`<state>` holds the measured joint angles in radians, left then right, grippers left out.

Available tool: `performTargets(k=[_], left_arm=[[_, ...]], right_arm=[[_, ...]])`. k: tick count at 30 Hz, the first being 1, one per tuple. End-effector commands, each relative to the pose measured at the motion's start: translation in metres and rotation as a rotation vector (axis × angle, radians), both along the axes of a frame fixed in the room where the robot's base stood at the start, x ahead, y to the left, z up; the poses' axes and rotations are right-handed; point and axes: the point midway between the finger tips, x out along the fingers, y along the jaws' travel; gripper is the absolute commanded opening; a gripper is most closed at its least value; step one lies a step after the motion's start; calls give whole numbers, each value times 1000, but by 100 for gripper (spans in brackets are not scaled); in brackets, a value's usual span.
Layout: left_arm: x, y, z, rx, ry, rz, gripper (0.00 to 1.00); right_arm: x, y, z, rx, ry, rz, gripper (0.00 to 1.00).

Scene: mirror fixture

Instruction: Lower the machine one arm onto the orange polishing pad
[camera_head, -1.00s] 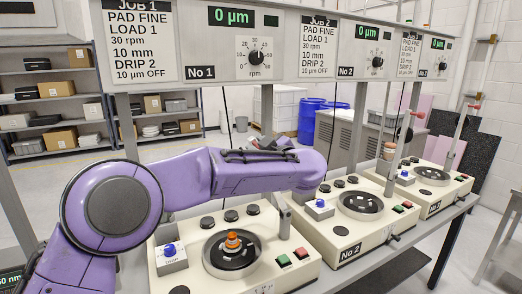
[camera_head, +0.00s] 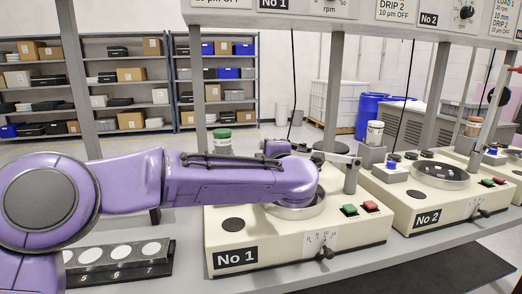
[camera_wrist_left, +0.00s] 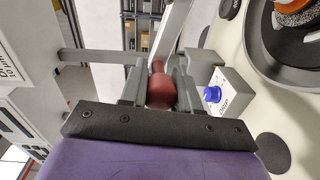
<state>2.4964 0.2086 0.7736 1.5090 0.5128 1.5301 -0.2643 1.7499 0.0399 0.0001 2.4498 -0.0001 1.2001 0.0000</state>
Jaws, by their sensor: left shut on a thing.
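The machine one arm shows as a pale metal bar (camera_head: 335,157) on a post at the right of machine No 1 (camera_head: 285,250). In the left wrist view the bar (camera_wrist_left: 178,38) ends in a dark red grip (camera_wrist_left: 160,93). My left gripper (camera_wrist_left: 161,80) is shut on that grip; in the head view my purple forearm and wrist hide its fingers. The orange polishing pad (camera_wrist_left: 292,6) is partly in the top right corner of the left wrist view, apart from the grip. In the head view my wrist hides it. My right gripper is not in view.
A box with a blue knob (camera_wrist_left: 212,95) stands close beside the grip. Green and red buttons (camera_head: 360,208) sit on machine No 1. Machine No 2 (camera_head: 440,205) is to the right. A tray of white discs (camera_head: 118,252) lies at left. A panel (camera_head: 300,8) hangs above.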

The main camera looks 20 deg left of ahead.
Motion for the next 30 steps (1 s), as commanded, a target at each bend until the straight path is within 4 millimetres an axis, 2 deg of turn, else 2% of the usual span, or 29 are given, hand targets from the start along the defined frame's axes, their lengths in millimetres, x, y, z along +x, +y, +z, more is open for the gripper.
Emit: performTargets(k=[1, 6, 10, 17, 30], left_arm=[[0, 0, -21, -29, -16, -4, 0], [-2, 0, -47, -115, -64, -9, 0], [-2, 1, -60, -159, -90, -10, 0], [-2, 1, -69, -199, -114, -11, 0], [-3, 1, -69, -207, -118, -10, 0]], right_arm=[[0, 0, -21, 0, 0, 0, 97], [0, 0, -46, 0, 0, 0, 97], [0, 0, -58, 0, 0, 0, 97], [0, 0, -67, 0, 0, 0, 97], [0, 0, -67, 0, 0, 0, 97]])
